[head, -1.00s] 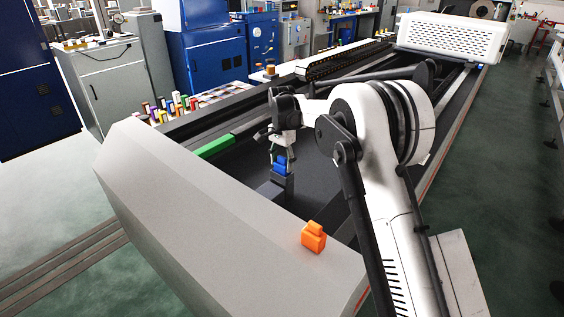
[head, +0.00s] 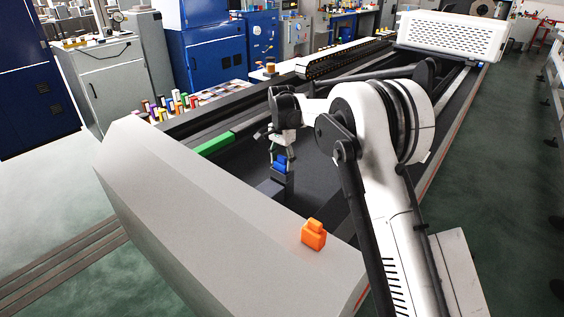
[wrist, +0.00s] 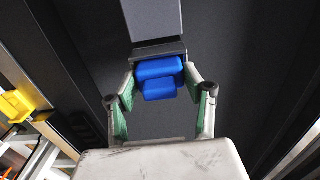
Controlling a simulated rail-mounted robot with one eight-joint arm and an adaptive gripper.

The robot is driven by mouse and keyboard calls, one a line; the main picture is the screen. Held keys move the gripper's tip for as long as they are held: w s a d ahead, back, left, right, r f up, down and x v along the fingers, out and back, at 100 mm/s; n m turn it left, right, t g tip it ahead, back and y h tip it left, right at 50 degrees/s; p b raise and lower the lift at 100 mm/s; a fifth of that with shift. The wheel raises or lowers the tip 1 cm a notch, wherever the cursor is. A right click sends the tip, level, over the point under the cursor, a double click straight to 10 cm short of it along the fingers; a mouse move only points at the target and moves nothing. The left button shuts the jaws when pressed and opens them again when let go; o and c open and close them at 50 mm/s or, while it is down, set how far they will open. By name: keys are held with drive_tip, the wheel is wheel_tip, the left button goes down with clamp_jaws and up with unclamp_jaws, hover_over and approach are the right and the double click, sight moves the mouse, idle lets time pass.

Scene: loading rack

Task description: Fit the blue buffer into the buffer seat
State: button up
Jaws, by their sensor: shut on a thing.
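The blue buffer (head: 281,163) is between the fingers of my gripper (head: 280,153), which is shut on it. In the wrist view the blue buffer (wrist: 158,78) shows two stacked blocks between the green-padded fingertips of my gripper (wrist: 159,84). A dark grey block (head: 275,186), which looks like the buffer seat, stands directly below the buffer in the head view. In the wrist view it shows as a grey post (wrist: 155,22) with a dark end touching or right behind the buffer. I cannot tell whether the buffer is fully down in it.
An orange piece (head: 314,235) sits on the grey end beam (head: 200,195). A green bar (head: 215,144) lies along the left rail. Several coloured cylinders (head: 172,105) stand on a board at the left. The dark bed around the grey block is clear.

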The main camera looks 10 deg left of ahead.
drive_tip(key=shift+f+b, duration=0.3)
drive_tip(key=shift+f, duration=0.1)
idle(0.3)
drive_tip(key=o, duration=1.3)
wheel_tip(320, 180, up, 11)
drive_tip(key=shift+r, duration=0.15)
drive_tip(key=shift+d+r, duration=0.1)
drive_tip(key=shift+r, duration=0.4)
drive_tip(key=s+d+r+n+t, duration=0.2)
drive_tip(key=s+d+r, duration=0.5)
drive_tip(key=s+d, duration=0.25)
drive_tip(key=s+d+r+n+t, duration=0.1)
drive_tip(key=s+d+r+t, duration=0.1)
drive_tip(key=s+d+r, duration=0.65)
drive_tip(key=s+d+f+n+t, duration=0.1)
drive_tip(key=s+d+f, duration=0.2)
drive_tip(key=s, duration=0.6)
drive_tip(key=s+d+f+n+t, duration=0.1)
drive_tip(key=s+d+f, duration=0.3)
drive_tip(key=s, duration=0.5)
drive_tip(key=s+d+f+n+t, duration=0.1)
drive_tip(key=s+d+f, duration=0.3)
drive_tip(key=s, duration=0.5)
drive_tip(key=shift+s+f+n, duration=0.1)
drive_tip(key=shift+s+n, duration=0.15)
drive_tip(key=shift+n, duration=0.15)
